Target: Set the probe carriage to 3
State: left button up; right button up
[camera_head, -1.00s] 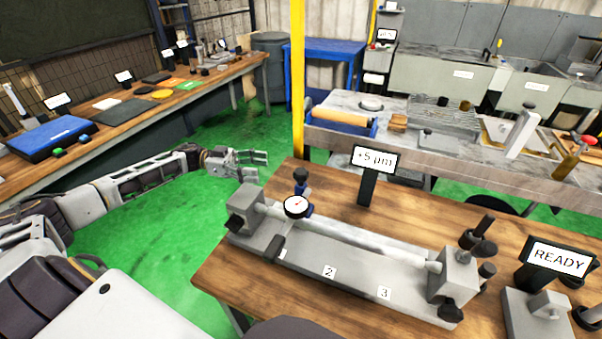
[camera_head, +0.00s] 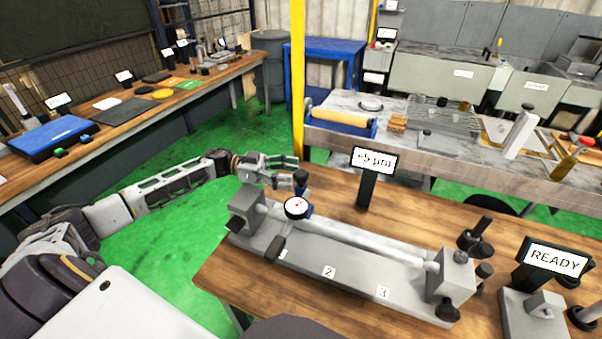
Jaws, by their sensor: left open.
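The probe carriage is a round white dial gauge (camera_head: 297,207) with a dark lever (camera_head: 280,246) in front and a blue and black knobbed post (camera_head: 302,184) behind. It sits at the left end of the grey bench fixture (camera_head: 335,262), beside a bar held between two end blocks. Labels 2 (camera_head: 328,271) and 3 (camera_head: 384,293) are on the fixture's front, to the right of the carriage. My left gripper (camera_head: 295,169) is open, with its fingers close to the knobbed post; I cannot tell whether they touch it. My right gripper is not in view.
A display reading +5 µm (camera_head: 374,161) stands behind the fixture. A READY display (camera_head: 555,261) stands at the right. Dark knobbed parts (camera_head: 475,236) stand near the fixture's right end. A yellow post (camera_head: 298,80) rises behind the table.

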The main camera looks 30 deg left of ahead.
aim_at(301, 172)
pick_arm(q)
jog(key=x, duration=0.3)
jog(key=shift+w+d, duration=0.1)
jog(key=shift+d, duration=0.4)
jog(key=c, duration=0.7)
grip_shut()
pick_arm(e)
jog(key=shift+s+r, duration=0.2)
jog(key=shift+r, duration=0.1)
